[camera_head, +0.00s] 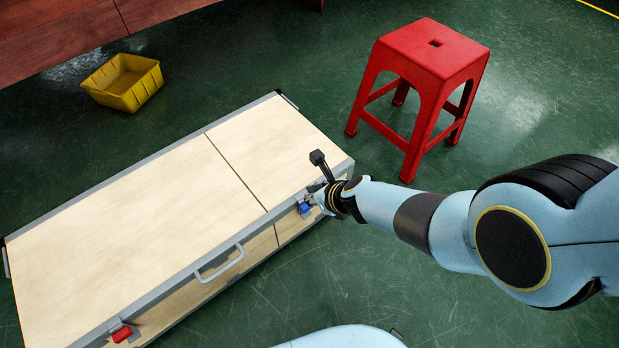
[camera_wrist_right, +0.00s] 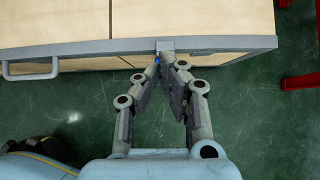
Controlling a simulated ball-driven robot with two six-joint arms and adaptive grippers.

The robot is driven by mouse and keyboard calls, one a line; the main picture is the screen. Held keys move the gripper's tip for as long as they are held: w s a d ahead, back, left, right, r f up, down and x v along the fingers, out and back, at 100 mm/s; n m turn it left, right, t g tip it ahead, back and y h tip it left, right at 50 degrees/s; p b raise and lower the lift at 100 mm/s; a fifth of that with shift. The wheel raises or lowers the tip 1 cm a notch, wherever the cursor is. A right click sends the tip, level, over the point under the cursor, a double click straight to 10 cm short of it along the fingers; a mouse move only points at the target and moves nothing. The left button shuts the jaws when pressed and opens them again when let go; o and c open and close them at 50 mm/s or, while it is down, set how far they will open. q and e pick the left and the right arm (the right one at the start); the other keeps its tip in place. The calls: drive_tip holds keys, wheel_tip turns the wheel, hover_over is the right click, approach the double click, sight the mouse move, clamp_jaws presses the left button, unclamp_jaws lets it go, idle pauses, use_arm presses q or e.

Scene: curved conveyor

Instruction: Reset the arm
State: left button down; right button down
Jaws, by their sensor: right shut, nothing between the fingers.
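My right arm (camera_head: 440,222) reaches in from the right in the head view. My right gripper (camera_head: 310,203) is at the near right edge of a long wooden case (camera_head: 130,220) with a grey metal frame. In the right wrist view, the right gripper (camera_wrist_right: 164,60) has its fingertips together, with nothing between them. The left gripper is not in view.
A grey handle (camera_head: 219,265) and a red latch (camera_head: 122,333) are on the case's near side. A red stool (camera_head: 433,50) stands behind my right arm. A yellow bin (camera_head: 123,82) lies on the green floor behind the case.

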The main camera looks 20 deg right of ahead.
drive_tip(key=s+d+f+n+g+h+p, duration=0.1)
drive_tip(key=s+d+n, duration=0.4)
drive_tip(key=s+n, duration=0.5)
drive_tip(key=s+d+f+n+g+h+p, duration=0.1)
drive_tip(key=s+d+n+g+p, duration=0.2)
drive_tip(key=s+n, duration=0.8)
drive_tip(key=s+d+f+n+g+h+p, duration=0.1)
drive_tip(key=s+d+n+g+p, duration=0.2)
drive_tip(key=s, duration=2.4)
drive_tip(key=d+n, duration=0.5)
drive_tip(key=n, duration=0.3)
drive_tip(key=shift+s+f+h, duration=0.3)
drive_tip(key=shift+f+h, duration=0.1)
drive_tip(key=shift+d, duration=0.1)
